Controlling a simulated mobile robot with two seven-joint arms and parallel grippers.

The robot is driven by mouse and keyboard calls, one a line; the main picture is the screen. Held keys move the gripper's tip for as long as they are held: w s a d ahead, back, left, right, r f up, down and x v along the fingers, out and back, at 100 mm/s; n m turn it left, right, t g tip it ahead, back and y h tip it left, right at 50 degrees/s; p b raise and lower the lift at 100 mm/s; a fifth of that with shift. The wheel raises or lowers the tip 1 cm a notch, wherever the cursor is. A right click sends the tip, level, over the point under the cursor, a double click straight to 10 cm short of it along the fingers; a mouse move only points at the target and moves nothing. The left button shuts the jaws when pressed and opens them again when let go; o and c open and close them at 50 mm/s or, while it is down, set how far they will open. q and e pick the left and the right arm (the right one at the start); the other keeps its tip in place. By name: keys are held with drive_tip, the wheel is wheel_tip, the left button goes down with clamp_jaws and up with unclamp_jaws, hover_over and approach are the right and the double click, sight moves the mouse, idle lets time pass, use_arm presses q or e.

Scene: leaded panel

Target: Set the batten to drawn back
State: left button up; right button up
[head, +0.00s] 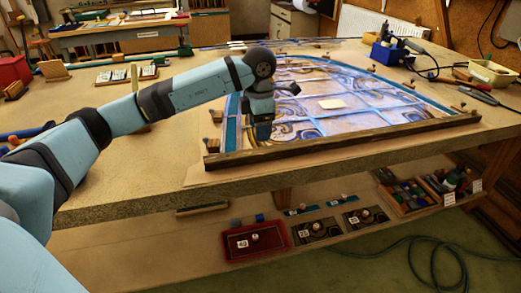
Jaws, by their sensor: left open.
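The leaded panel (375,104) lies on a board on the workbench, with blue and purple glass pieces, light blue strips and brown swirls. I take the batten to be the long dark wooden strip (345,143) along the panel's front edge. My left gripper (263,137) points down at the panel's near left corner, just behind the batten's left part. It is open, but its fingers are small and dark, and I cannot tell whether they touch the batten. My left arm hides part of the panel's left side. My right gripper is not in view.
Small wooden blocks and pins stand around the panel. A blue holder with tools (388,54) and a cream bin (494,73) stand at the back right. A red tray (258,241) and a box of glass pieces (415,192) are on the shelf below.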

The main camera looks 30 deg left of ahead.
sight(260, 151)
use_arm(q)
wheel_tip(260, 151, down, 7)
drive_tip(key=shift+f, duration=0.2)
